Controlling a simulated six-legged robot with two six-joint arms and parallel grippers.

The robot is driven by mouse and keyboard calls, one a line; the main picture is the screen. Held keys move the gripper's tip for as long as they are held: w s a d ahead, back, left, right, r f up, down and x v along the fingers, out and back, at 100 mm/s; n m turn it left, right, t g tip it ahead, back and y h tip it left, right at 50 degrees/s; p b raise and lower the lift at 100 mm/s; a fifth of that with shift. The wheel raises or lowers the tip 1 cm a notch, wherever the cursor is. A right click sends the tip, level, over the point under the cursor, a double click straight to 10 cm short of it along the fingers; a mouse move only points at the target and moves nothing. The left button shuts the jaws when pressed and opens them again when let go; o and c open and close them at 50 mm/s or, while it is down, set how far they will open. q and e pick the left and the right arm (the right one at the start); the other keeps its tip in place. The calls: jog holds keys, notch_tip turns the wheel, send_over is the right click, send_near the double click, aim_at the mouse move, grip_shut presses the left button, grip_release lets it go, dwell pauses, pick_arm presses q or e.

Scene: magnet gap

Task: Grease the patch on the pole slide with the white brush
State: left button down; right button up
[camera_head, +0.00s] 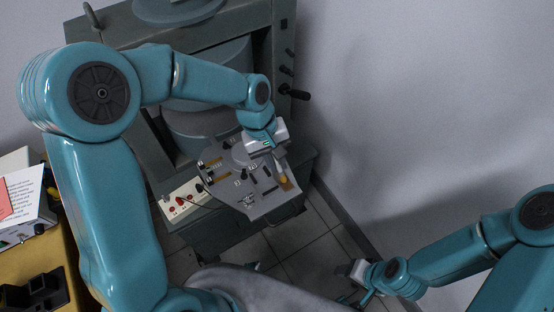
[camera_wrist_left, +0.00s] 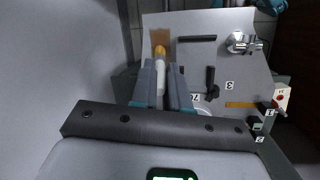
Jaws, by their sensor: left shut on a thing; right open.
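My left gripper (camera_head: 279,158) is shut on the white brush (camera_wrist_left: 160,76), which shows between the fingers (camera_wrist_left: 160,90) in the left wrist view. The brush has a white handle and a yellow-orange tip. Its tip points at a brown patch (camera_wrist_left: 161,37) on the grey plate (camera_wrist_left: 205,60) and overlaps the patch's near edge in that view. I cannot tell whether the tip touches it. In the head view the tan spot (camera_head: 286,184) shows just beyond the gripper, near the plate's right edge. My right gripper (camera_head: 350,272) is open and empty, low above the floor at the right.
The plate carries black handles, numbered tags and a metal fitting (camera_wrist_left: 244,44). A box with red knobs (camera_head: 182,200) stands left of it. The grey magnet frame (camera_head: 260,25) rises behind. A yellow bench (camera_head: 40,265) is at the left; a wall is at the right.

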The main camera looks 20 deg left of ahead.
pick_arm(q)
jog(key=shift+a, duration=0.1)
jog(key=shift+w+a+p, duration=0.35)
jog(key=shift+w+a, duration=0.35)
jog(key=shift+a, duration=0.1)
jog(key=shift+d, duration=0.1)
jog(key=shift+s+d, duration=0.75)
jog(key=shift+d, duration=0.05)
jog(key=shift+d, duration=0.1)
jog(key=shift+s+d+b, duration=0.35)
jog(key=shift+s+d, duration=0.3)
jog(key=shift+d, duration=0.15)
jog(key=shift+w+a, duration=0.7)
jog(key=shift+a, duration=0.2)
